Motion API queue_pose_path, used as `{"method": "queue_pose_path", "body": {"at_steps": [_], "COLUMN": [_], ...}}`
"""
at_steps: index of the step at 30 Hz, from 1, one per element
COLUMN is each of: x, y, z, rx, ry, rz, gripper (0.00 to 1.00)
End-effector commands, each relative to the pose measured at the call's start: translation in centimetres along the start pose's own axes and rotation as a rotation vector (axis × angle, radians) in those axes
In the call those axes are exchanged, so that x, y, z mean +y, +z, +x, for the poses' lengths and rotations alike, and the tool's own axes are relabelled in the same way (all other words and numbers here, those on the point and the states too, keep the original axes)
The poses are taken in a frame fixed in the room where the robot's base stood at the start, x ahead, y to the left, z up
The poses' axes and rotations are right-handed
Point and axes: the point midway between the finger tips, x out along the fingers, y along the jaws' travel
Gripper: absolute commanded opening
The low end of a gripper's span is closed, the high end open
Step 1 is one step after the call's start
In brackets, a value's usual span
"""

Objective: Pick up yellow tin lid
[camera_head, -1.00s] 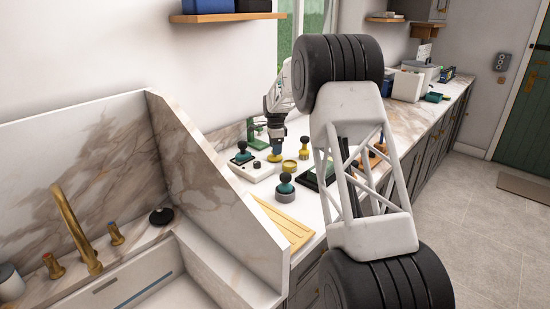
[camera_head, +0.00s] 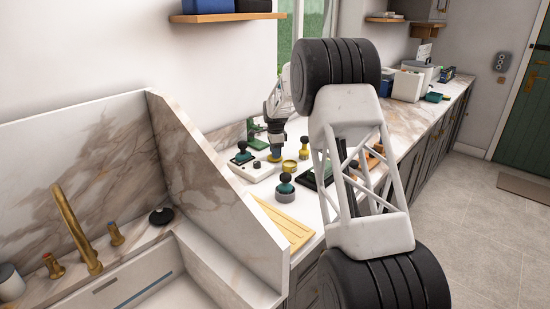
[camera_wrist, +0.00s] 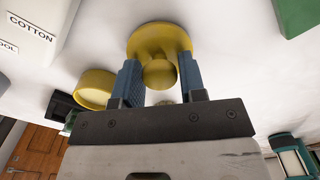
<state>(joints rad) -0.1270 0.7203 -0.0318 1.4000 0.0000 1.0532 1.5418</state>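The yellow tin lid (camera_wrist: 160,38) is a round disc with a rounded knob. In the wrist view it lies just beyond my fingers on the white worktop. My gripper (camera_wrist: 160,78) has one blue finger on each side of the knob, with the fingers apart. The knob nearly fills the gap, and I cannot tell whether either finger touches it. In the head view my gripper (camera_head: 276,155) points down over the worktop, and the lid is mostly hidden there.
A round yellow tin (camera_head: 290,165) stands close by; it also shows in the wrist view (camera_wrist: 97,88). A yellow knobbed piece (camera_head: 304,147), a dark-knobbed piece (camera_head: 285,187) and a white block (camera_head: 252,172) stand around. A yellow board (camera_head: 288,223) lies in front.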

Motion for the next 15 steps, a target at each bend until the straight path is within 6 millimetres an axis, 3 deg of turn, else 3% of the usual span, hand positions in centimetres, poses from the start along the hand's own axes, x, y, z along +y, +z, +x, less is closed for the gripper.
{"method": "queue_pose_path", "body": {"at_steps": [1, 5, 15], "x": [0.00, 0.00, -0.01], "y": [0.00, 0.00, 0.00], "z": [0.00, -0.01, -0.19], "rx": [0.000, 0.000, 0.000], "ry": [0.000, 0.000, -0.001], "rz": [0.000, 0.000, 0.000], "gripper": [0.30, 0.10, 0.09]}}
